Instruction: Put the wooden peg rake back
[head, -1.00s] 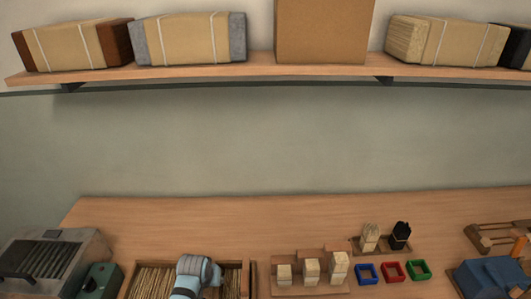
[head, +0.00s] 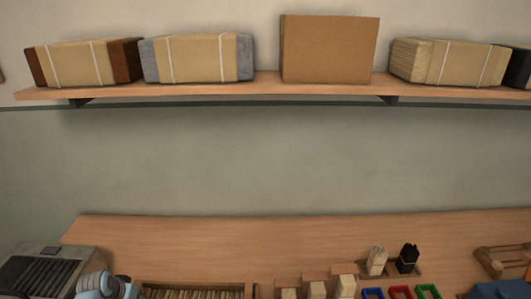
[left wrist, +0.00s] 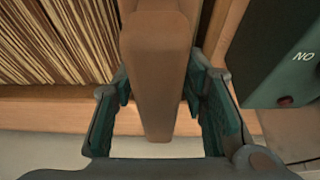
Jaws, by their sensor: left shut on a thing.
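In the left wrist view a plain brown wooden bar, taken to be the wooden peg rake (left wrist: 158,75), stands lengthwise between the fingers of my left gripper (left wrist: 163,118). The dark green fingers are shut on it, one on each side. Its far end and any pegs are hidden or out of the picture. In the head view only part of my left arm shows at the bottom left, and its fingertips are out of sight. My right gripper is in neither view.
A wooden tray of striped strips (left wrist: 50,45) lies left of the bar in the left wrist view. A dark green box (left wrist: 285,60) with a red button stands right. The head view shows pale tufts (head: 376,262), coloured frames (head: 400,293) and a grey slatted machine (head: 45,272).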

